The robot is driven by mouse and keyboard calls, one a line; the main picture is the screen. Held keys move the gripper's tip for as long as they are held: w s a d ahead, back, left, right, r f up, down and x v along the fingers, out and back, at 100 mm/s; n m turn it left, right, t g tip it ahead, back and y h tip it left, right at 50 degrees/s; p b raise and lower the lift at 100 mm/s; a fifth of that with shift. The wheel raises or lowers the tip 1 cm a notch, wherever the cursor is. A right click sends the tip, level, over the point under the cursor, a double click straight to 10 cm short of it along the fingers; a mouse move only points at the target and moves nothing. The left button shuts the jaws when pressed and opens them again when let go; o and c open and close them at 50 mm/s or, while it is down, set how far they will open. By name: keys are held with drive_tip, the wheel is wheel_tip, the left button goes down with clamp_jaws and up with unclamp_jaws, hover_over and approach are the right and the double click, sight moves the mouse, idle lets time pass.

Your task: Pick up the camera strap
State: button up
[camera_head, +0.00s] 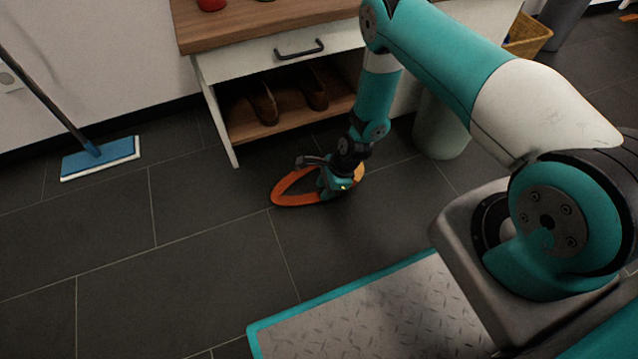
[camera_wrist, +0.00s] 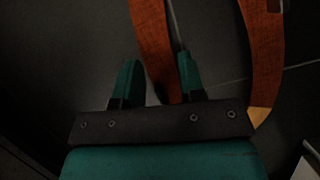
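The orange camera strap (camera_head: 292,197) lies in a loop on the dark tiled floor in front of the cabinet. In the head view my gripper (camera_head: 332,187) is low over the strap's right part and hides some of it. In the wrist view one band of the strap (camera_wrist: 153,42) runs between the fingers of my gripper (camera_wrist: 160,78), closer to the right finger. The fingers are apart, with a gap on the left of the band. Another band with a tan end passes to the right, outside the fingers. Whether a finger touches the strap cannot be told.
A white cabinet with a wooden top (camera_head: 240,30) stands behind, with brown shoes (camera_head: 262,102) on its low shelf. A grey-green bin (camera_head: 440,128) is to the right.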

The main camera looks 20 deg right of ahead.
drive_tip(key=shift+b+x, duration=0.4)
drive_tip(key=shift+x, duration=0.8)
drive_tip(key=shift+r, duration=0.1)
clamp_jaws()
